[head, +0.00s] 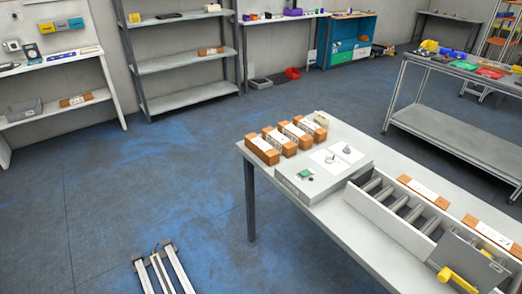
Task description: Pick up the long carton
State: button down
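Several brown cartons with white labels are in the head view, and I cannot tell which one is the long carton. A row of them stands at the far left end of the near table, with the closest carton (262,150) at the row's left end. Two more lie along the table's right side, a farther carton (425,192) and a nearer carton (487,233), both partly hidden behind the roller unit. Other brown cartons lie on the grey shelf rack (210,51) and on the white shelf (76,100). My gripper is not in view.
The near table (335,228) holds a grey box-like unit (318,178) and a roller unit (395,215) with a yellow part (450,275). A long metal table (460,140) with coloured items stands at right. Blue floor (150,190) to the left is largely clear.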

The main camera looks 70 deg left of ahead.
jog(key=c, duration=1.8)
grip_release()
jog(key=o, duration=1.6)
